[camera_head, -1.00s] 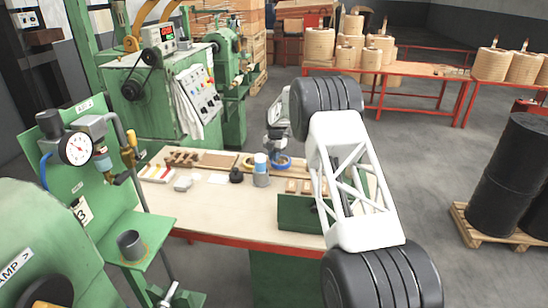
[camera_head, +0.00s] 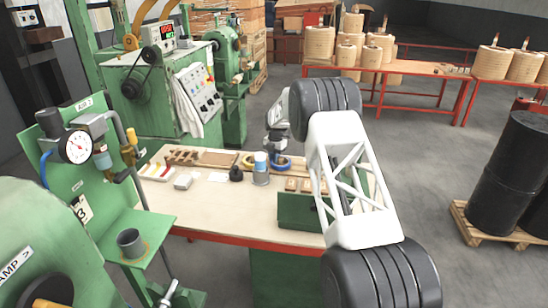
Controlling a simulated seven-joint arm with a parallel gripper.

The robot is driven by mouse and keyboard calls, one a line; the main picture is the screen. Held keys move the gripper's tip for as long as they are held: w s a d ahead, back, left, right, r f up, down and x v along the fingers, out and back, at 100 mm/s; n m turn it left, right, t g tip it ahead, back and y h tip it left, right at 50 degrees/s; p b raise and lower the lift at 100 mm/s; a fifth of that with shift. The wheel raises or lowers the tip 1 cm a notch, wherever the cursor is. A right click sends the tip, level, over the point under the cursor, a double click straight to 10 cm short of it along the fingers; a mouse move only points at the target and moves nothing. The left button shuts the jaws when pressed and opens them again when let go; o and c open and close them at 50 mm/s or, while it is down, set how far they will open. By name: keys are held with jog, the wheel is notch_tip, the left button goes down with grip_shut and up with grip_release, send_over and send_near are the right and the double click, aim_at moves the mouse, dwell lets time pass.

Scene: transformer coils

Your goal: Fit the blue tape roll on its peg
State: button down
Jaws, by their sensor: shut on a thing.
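The blue tape roll (camera_head: 283,165) is a small blue ring near the back of the wooden workbench, at the right end of the row of items. My gripper (camera_head: 276,150) points down right above it and is shut on it. The fingertips are small and partly hidden by the roll. A yellowish tape roll (camera_head: 248,162) lies just left of it. A peg under or beside the blue roll is not visible. I cannot tell whether the roll touches the bench.
A grey cup with a blue-and-white item (camera_head: 261,170) stands in front of the rolls, with a small black object (camera_head: 236,174) to its left. A green box (camera_head: 300,212) sits at the front right. The bench (camera_head: 222,212) is clear in front.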

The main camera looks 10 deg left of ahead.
jog(key=shift+f, duration=0.2)
jog(key=c, duration=1)
grip_release()
jog(key=c, duration=0.3)
jog(key=shift+o, duration=0.3)
jog(key=shift+r, duration=0.15)
